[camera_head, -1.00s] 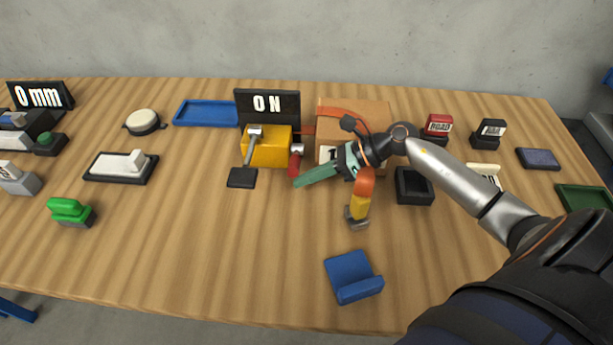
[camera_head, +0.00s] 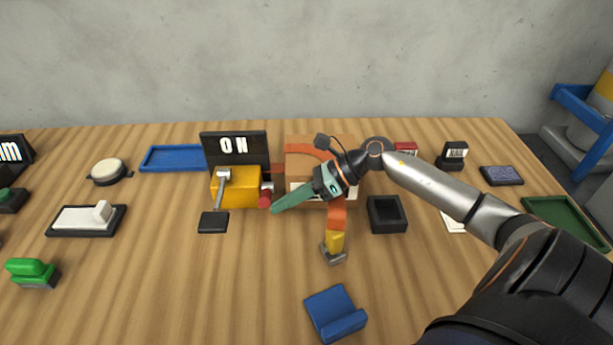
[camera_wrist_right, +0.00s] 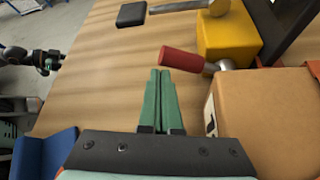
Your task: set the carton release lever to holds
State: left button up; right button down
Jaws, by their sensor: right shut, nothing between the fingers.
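A yellow box (camera_head: 237,188) stands below a black sign (camera_head: 234,148) reading ON. A lever with a red handle (camera_head: 265,199) sticks out at its right side; in the right wrist view the red handle (camera_wrist_right: 181,59) lies just beyond my fingertips. A metal lever (camera_head: 222,188) is on the box's front. The brown carton (camera_head: 300,165) with an orange strap is partly hidden by my arm. My right gripper (camera_head: 275,210) is shut and empty, close by the red handle; I cannot tell whether they touch. What looks like my left gripper (camera_wrist_right: 50,62) shows small in the right wrist view.
An orange and yellow object (camera_head: 336,232) stands in front of the carton. A black open box (camera_head: 387,214) is to its right, and a blue holder (camera_head: 336,313) is nearer. A black pad (camera_head: 213,222) lies before the yellow box. The front left middle of the table is clear.

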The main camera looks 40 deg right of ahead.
jog(key=v, duration=1.1)
jog(key=shift+r, duration=0.15)
